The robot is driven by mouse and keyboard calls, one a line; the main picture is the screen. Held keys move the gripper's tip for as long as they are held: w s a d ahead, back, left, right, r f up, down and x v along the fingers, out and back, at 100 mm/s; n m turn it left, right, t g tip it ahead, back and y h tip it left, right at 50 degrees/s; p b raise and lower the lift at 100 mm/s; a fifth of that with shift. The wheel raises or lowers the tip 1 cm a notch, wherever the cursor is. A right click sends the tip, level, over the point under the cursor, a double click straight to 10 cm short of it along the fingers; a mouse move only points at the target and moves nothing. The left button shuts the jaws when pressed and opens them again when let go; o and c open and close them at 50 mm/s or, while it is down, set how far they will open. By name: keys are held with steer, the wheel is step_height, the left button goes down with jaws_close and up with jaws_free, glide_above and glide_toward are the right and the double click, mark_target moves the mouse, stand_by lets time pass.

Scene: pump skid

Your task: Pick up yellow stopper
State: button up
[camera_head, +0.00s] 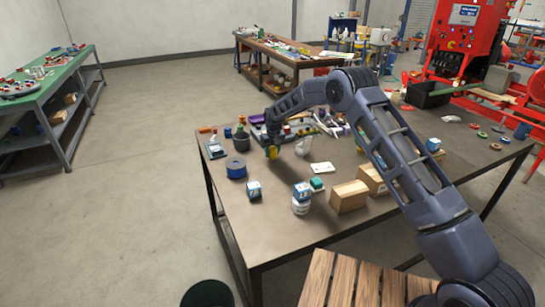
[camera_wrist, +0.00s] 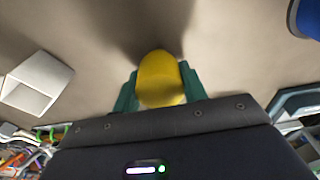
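The yellow stopper (camera_wrist: 161,78) is rounded and sits between the green fingers of my gripper (camera_wrist: 160,88) in the wrist view. Both fingers lie against its sides, and their contact faces are hidden behind it. The stopper is at or just above the tabletop; I cannot tell which.
A blue roll (camera_head: 236,168) and a dark cup (camera_head: 241,141) stand left of my gripper. A white piece (camera_head: 303,147) and a white card (camera_head: 322,168) lie to its right. Small blue-white boxes (camera_head: 254,190) and a cardboard box (camera_head: 348,196) stand nearer. Cluttered tools lie behind.

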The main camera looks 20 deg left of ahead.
steer(key=shift+c, duration=1)
steer(key=shift+r, duration=0.1)
